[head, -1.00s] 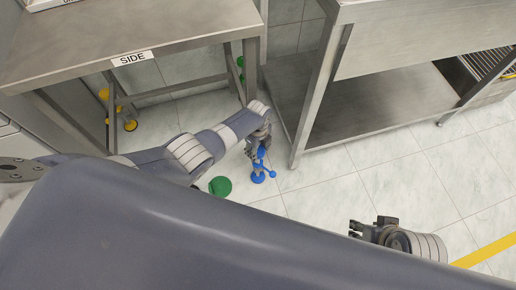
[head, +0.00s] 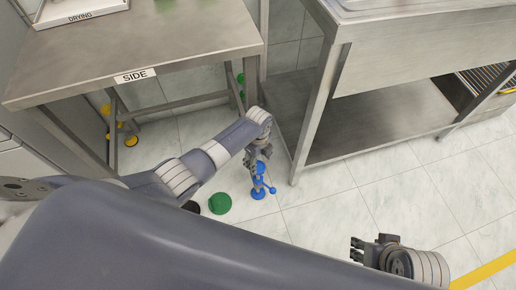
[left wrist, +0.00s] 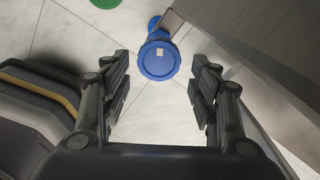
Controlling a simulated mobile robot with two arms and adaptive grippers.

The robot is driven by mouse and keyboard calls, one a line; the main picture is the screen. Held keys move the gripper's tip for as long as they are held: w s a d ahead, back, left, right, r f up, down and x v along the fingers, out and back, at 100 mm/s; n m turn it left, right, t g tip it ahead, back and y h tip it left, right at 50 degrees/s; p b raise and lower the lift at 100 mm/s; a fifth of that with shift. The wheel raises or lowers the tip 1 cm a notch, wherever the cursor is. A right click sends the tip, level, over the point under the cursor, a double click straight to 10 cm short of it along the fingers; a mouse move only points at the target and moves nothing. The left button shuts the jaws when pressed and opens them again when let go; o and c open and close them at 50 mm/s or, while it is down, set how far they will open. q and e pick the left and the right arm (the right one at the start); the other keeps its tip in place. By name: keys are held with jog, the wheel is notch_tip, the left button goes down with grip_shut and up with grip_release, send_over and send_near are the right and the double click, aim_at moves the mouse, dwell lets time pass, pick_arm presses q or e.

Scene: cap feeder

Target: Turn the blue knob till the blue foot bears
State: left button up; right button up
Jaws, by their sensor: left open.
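My left gripper (head: 254,158) is above and beside the stem, pointing down, and hides part of the top. In the left wrist view, a round blue face with a pale square, perhaps the blue knob (left wrist: 158,61), lies ahead between the open fingers (left wrist: 158,92), apart from both. More blue shows behind it. I cannot tell whether the foot touches the floor. My right gripper (head: 359,250) is at lower right, away from it.
A steel table marked SIDE (head: 190,50) stands at upper left, with yellow feet (head: 131,140) at its left legs. A steel unit with a low shelf (head: 375,130) stands close on the right. A green disc (head: 220,204) lies left of the blue foot.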

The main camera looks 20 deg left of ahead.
aim_at(258, 167)
pick_arm(q)
notch_tip(258, 167, up, 8)
jog(key=shift+f, duration=0.25)
